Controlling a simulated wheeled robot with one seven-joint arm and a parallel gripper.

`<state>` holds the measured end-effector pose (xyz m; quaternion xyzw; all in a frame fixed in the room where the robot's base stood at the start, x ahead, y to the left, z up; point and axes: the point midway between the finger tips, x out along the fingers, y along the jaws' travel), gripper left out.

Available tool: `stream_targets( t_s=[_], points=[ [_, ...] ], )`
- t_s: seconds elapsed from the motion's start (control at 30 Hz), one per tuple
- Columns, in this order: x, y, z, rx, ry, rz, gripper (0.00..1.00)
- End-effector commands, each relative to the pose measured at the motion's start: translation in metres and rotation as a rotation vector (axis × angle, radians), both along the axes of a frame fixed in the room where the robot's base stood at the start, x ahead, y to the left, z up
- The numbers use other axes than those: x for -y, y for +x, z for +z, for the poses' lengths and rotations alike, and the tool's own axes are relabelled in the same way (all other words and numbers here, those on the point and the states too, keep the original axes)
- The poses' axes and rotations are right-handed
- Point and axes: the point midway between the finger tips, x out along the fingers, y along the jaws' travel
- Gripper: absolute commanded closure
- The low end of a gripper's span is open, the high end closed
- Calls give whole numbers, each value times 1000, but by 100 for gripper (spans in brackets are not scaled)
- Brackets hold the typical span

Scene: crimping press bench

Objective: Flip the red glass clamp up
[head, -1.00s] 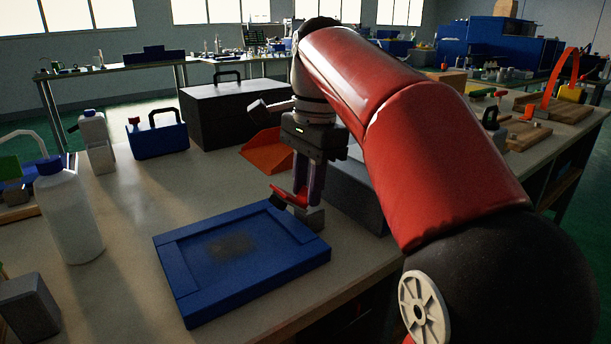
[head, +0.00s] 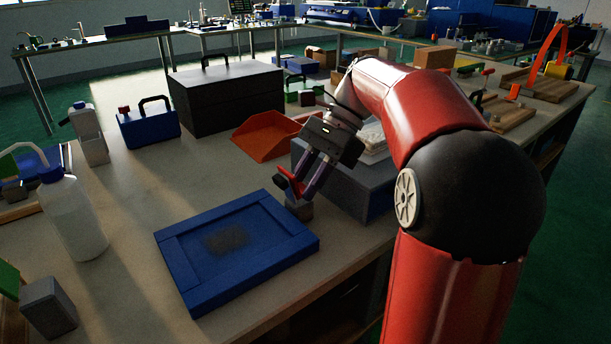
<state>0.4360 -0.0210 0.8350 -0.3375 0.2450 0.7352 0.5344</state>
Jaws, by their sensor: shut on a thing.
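The small red clamp (head: 290,186) stands at the far right corner of the blue frame (head: 183,264) in the head view. Its red arm slants up to the left, with a dark tip at its upper end. A small grey block (head: 300,209) is below it. My gripper (head: 303,188) reaches down from the upper right, tilted, and its fingers are closed on the red clamp. The fingers hide part of the clamp, so the exact contact and hinge cannot be made out.
A grey box (head: 345,184) stands right behind my gripper, and an orange tray (head: 266,137) lies behind it. A black case (head: 228,97), a blue caddy (head: 148,128) and a white bottle (head: 72,214) stand farther left. The bench between bottle and frame is clear.

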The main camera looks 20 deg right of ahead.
Motion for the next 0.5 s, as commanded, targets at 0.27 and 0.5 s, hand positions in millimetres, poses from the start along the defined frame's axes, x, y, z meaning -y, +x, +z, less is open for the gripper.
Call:
stream_targets(
  t_s=[0.27,0.5],
  points=[
    [0,0,-1,-5,12,1,96],
    [0,0,-1,-5,12,1,66]
  ],
)
